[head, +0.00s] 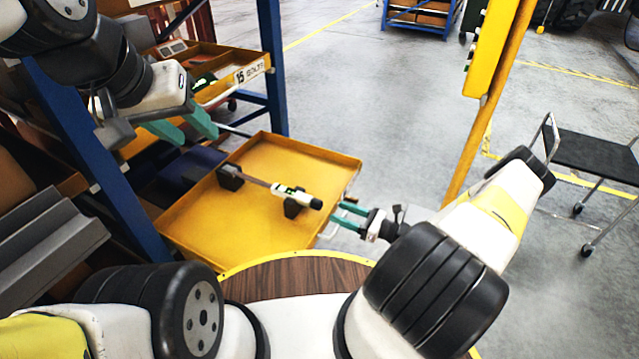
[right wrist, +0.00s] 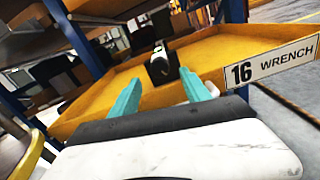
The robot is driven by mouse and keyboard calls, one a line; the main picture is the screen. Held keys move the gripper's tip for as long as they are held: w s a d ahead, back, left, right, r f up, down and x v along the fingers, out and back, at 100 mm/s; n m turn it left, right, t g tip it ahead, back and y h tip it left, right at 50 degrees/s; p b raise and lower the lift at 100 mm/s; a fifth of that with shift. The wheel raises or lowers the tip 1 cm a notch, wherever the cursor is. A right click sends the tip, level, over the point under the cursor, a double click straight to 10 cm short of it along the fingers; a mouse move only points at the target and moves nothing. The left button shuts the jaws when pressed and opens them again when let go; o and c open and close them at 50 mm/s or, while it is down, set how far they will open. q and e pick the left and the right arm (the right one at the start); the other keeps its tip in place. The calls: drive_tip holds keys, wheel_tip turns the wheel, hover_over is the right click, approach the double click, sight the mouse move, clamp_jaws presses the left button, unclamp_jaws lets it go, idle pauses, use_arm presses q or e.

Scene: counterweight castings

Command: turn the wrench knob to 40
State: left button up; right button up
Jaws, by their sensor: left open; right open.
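The wrench (head: 280,189) lies across two black holders in a yellow tray (head: 330,156). Its white body and black knob (head: 316,204) point to the right, toward my right gripper. My right gripper (head: 342,217) is open and empty, just right of the knob and apart from it in the head view. In the right wrist view the wrench (right wrist: 158,47) shows end-on beyond the open teal fingers of my right gripper (right wrist: 163,92). My left gripper (head: 190,130) is open and empty, up and left over the shelving. The knob's setting is too small to read.
The tray front carries a label "16 WRENCH" (right wrist: 272,62). Another yellow tray labelled "15 BOLTS" (head: 252,70) sits behind, by a blue rack post (head: 271,60). A yellow post (head: 490,105) and a black cart (head: 590,155) stand at right. Grey floor is open beyond.

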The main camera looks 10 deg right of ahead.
sight(321, 206)
drive_tip(key=x, duration=0.6)
drive_tip(key=shift+w+a, duration=0.15)
drive_tip(key=shift+a, duration=0.1)
clamp_jaws()
drive_tip(key=n, duration=0.5)
drive_tip(key=shift+n, duration=0.4)
unclamp_jaws()
